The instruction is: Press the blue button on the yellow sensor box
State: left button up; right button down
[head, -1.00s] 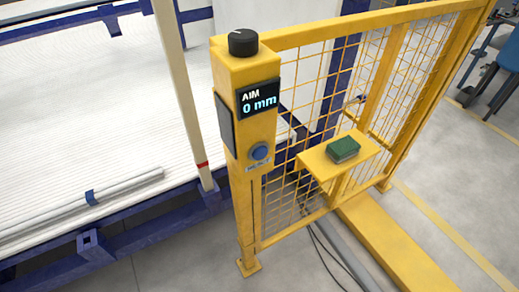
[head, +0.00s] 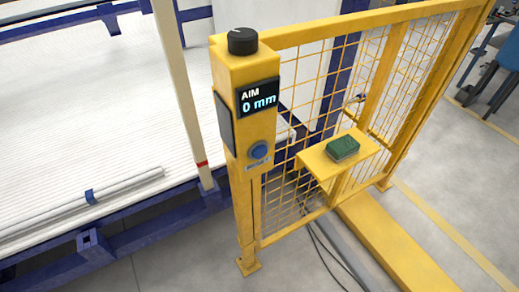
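The yellow sensor box (head: 235,75) tops a yellow post in the middle of the head view. Its dark display (head: 258,97) reads "AIM 0 mm". The round blue button (head: 259,151) sits below the display on the same face, with a small label under it. A black knob (head: 242,41) is on top of the box. Neither of my grippers shows in the head view, and nothing touches the button.
A yellow mesh fence (head: 320,85) runs right from the box. A small yellow shelf (head: 318,165) holds a green block (head: 342,148). Left is a white ribbed bed with a pipe (head: 120,184) and a blue frame (head: 150,232).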

aim_at(261, 151)
jog(key=z, duration=2.55)
jog(key=k, duration=1.15)
jog(key=u, duration=1.7)
